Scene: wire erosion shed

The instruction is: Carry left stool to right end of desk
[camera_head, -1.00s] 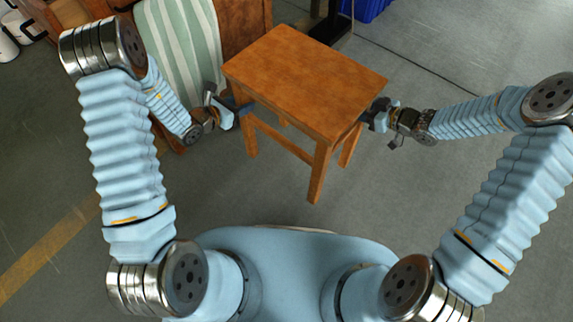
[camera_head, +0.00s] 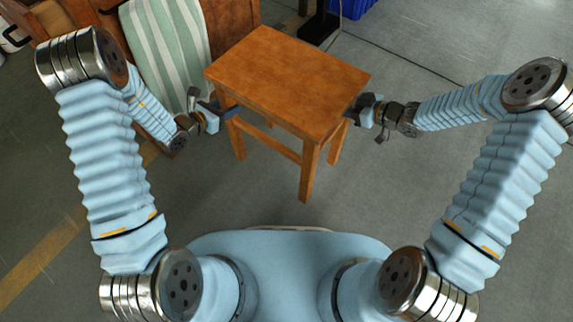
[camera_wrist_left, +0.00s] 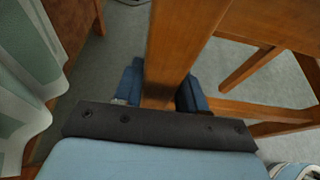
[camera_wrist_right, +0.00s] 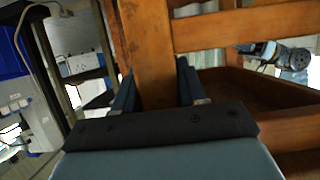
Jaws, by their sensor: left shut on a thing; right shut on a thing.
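The wooden stool (camera_head: 290,80) has a flat orange-brown seat and straight legs. It is held upright between my two arms in the head view. My left gripper (camera_head: 226,111) is shut on a leg on the stool's left side. The left wrist view shows that leg (camera_wrist_left: 178,50) between the blue fingers (camera_wrist_left: 160,88). My right gripper (camera_head: 357,110) is shut on the stool's right side. In the right wrist view a stool leg (camera_wrist_right: 148,45) stands between the fingers (camera_wrist_right: 155,88). Whether the feet touch the floor I cannot tell.
Wooden furniture (camera_head: 232,22) with a green-and-white striped cloth (camera_head: 165,50) stands close behind the left gripper. A blue bin (camera_head: 358,6) and a dark stand (camera_head: 320,28) are at the back. Grey floor (camera_head: 430,45) is open to the right.

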